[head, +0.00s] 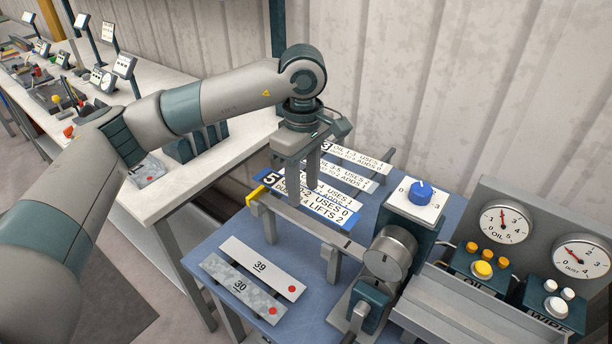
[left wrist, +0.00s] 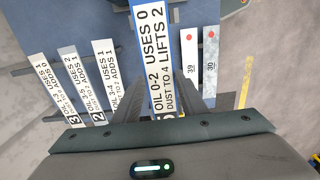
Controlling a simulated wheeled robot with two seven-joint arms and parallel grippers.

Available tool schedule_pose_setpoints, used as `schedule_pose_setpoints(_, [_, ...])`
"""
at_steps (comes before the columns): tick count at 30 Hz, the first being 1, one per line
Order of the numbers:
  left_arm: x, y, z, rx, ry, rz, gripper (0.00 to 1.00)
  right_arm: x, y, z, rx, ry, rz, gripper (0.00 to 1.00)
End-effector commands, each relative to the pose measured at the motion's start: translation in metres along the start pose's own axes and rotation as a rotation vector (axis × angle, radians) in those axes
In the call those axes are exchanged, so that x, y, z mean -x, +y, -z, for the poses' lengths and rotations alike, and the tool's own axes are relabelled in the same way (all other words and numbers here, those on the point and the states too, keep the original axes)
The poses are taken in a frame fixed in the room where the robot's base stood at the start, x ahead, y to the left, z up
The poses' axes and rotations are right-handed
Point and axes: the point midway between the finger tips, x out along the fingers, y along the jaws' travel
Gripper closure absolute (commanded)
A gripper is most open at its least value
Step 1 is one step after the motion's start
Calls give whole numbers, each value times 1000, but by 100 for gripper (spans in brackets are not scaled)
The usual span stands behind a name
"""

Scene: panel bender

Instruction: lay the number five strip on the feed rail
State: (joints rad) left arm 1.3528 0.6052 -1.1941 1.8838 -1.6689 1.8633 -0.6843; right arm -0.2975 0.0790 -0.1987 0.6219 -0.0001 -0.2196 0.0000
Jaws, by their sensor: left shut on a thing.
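The number five strip (head: 329,210), white with a blue "5" end, reads "OIL 0-2 USES 0, DUST TO 4 LIFTS 2". My left gripper (head: 302,183) is shut on it, near its "5" end, and covers part of its lettering. In the left wrist view the strip (left wrist: 152,55) runs lengthwise between the fingers. The feed rail (head: 312,228) is a narrow grey bar with a yellow end, leading toward the grey roller. The strip lies along the rail's far side in the head view; I cannot tell the height gap or whether they touch. My right gripper is out of view.
Other numbered strips (head: 358,155) lie behind on supports. Two plates, 39 (head: 262,267) and 30 (head: 240,287), lie at the front of the blue table. The machine with a blue knob (head: 420,193) stands right of the rail, with gauges (head: 506,222) beyond.

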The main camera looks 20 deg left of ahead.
Motion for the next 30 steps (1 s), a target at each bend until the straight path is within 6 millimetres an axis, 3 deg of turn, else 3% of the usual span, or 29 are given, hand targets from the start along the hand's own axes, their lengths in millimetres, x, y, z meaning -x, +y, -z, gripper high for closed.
schedule_pose_setpoints(6, [0,0,0,-3,0,0,83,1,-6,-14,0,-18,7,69])
schedule_pose_setpoints(18, [-22,-1,0,-4,0,1,83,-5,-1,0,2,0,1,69])
schedule_pose_setpoints(30, [-46,0,0,-4,0,0,83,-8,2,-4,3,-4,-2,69])
